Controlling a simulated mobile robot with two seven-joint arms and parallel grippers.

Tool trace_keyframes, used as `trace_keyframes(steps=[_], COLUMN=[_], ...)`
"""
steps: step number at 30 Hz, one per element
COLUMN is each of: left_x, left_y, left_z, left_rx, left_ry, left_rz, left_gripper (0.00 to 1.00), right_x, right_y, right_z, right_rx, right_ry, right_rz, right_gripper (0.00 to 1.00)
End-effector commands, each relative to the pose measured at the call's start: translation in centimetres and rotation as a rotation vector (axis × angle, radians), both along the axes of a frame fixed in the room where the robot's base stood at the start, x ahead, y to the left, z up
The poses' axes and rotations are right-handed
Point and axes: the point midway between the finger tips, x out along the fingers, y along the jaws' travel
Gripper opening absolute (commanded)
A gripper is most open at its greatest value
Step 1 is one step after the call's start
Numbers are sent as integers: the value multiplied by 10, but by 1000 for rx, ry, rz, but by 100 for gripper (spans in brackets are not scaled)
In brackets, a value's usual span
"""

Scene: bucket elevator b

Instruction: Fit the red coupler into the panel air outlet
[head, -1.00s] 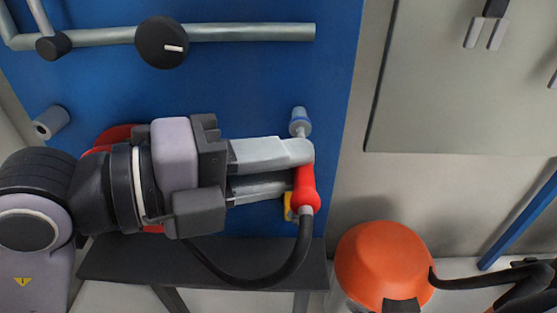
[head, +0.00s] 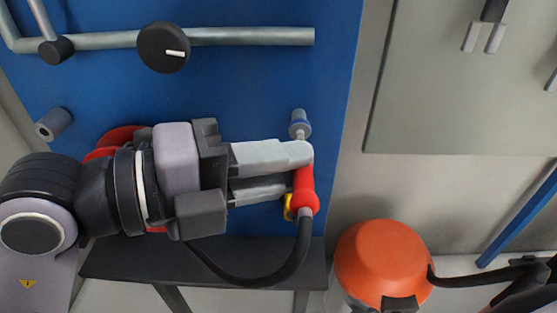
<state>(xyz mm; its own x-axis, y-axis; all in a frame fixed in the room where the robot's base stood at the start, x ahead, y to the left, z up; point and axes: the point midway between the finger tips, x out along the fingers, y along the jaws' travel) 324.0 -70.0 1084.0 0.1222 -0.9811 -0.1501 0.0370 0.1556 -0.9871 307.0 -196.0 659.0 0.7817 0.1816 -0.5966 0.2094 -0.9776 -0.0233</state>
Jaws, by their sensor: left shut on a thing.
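The red coupler (head: 305,188) is upright at the end of a black hose (head: 288,273). My left gripper (head: 300,172) comes in from the left and is shut on the coupler. Its upper finger hides the coupler's top end. The panel air outlet (head: 300,121), a grey fitting with a blue ring, sticks out of the blue panel (head: 240,90) just above the gripper's upper finger. The finger hides whether the coupler touches the outlet. My right gripper is not in view.
A yellow part (head: 289,207) shows behind the coupler. A pipe with a black knob (head: 163,44) crosses the panel above. A dark bench (head: 120,262) stands below. An orange rounded object (head: 382,262) is at lower right, and a grey cabinet door (head: 450,95) at upper right.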

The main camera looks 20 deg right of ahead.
Motion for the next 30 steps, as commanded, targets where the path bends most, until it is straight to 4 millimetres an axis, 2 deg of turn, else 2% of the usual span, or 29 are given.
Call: trace_keyframes(steps=[11, 30], left_x=[1, 17], left_y=[0, -5], left_z=[0, 0], left_rx=[0, -1], left_ry=[-1, 0], left_rz=[0, 0], left_gripper=[0, 0], right_x=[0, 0], right_y=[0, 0], right_z=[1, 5], right_rx=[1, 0], right_ry=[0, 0], right_rz=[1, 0], right_gripper=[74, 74])
